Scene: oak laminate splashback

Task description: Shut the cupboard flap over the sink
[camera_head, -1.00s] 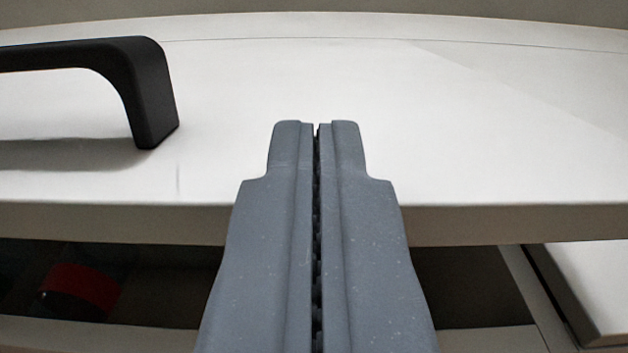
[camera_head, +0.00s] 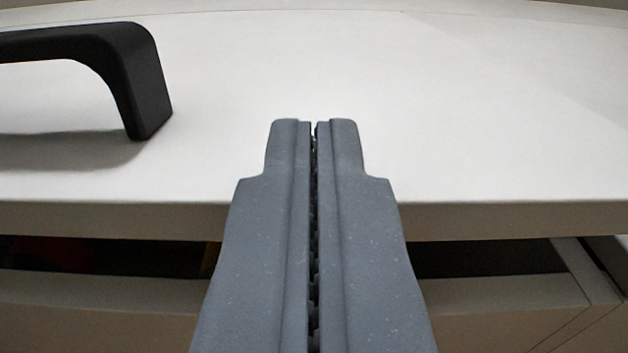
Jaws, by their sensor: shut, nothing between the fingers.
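The white cupboard flap (camera_head: 480,130) fills the upper part of the view, its front edge running across the middle. It is tilted open, with a dark gap beneath its lower edge. A black bar handle (camera_head: 140,80) is fixed on the flap at the left. My gripper (camera_head: 314,125) is shut and empty, its grey fingers pointing up the flap face, right of the handle. The fingertips overlap the flap in the picture; I cannot tell whether they touch it.
Below the flap, the cupboard's dark opening (camera_head: 490,257) shows as a narrow strip. A pale cabinet ledge (camera_head: 90,290) runs under it, and a pale side panel edge stands at the right. A dim reddish thing (camera_head: 50,252) is inside at the left.

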